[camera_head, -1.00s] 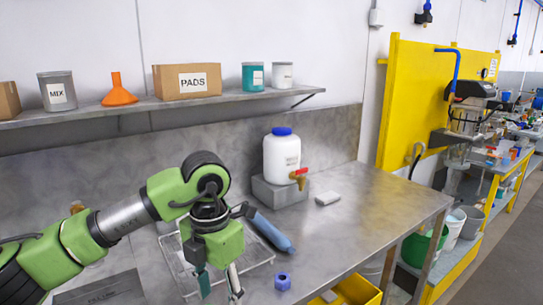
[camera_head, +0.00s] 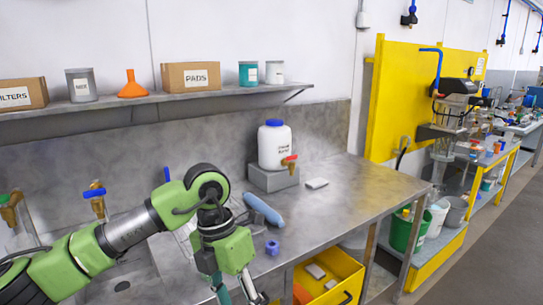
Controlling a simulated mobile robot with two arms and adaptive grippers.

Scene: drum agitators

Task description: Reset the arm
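My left arm comes in from the lower left, green and grey. Its gripper (camera_head: 239,291) points down at the bottom of the view, in front of the bench's front edge. My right arm and gripper are not in view.
Taps (camera_head: 95,200) stand left. A yellow bin (camera_head: 345,272) sits below the front edge. The bench's right half is mostly clear.

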